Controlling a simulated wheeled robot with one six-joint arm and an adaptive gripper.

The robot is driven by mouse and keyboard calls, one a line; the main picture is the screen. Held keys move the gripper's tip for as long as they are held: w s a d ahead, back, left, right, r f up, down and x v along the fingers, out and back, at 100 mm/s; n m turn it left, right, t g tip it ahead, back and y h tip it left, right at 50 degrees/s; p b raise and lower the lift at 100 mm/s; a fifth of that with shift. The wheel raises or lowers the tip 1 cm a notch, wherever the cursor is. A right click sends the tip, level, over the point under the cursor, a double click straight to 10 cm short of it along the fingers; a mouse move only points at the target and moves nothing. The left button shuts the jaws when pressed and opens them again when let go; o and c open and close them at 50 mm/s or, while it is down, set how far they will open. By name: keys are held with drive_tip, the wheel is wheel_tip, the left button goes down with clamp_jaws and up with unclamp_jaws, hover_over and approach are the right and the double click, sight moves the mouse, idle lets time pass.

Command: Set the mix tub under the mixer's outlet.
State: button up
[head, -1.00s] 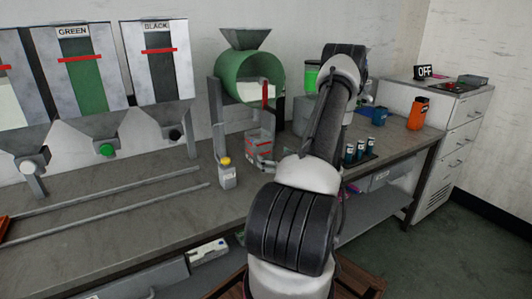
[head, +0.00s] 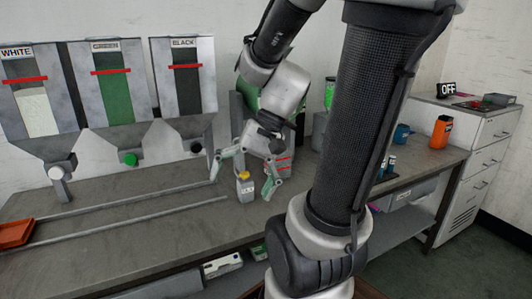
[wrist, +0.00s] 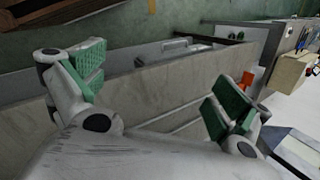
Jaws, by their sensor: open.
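An orange open tub (head: 16,233), which looks like the mix tub, sits at the far left of the bench by the rails. The mixer's green drum (head: 273,97) stands at the back of the bench, mostly hidden behind my arm; its outlet cannot be made out. My gripper (head: 245,174) is open, with green-padded fingers spread over the bench in front of the mixer, well to the right of the tub. In the wrist view its fingers (wrist: 157,92) are apart with nothing between them.
White, green and black hoppers (head: 122,95) stand at the back left. Two rails (head: 130,206) run along the bench. An orange container (head: 441,132) stands at the right.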

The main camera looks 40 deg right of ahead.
drive_tip(key=s+d+r+n+t+h, duration=0.2)
drive_tip(key=d+r+n+t+h, duration=0.1)
drive_tip(key=d+r+n+h, duration=0.2)
drive_tip(key=shift+d+r+n+h, duration=0.4)
drive_tip(key=shift+r+n, duration=0.35)
drive_tip(key=shift+n, duration=0.15)
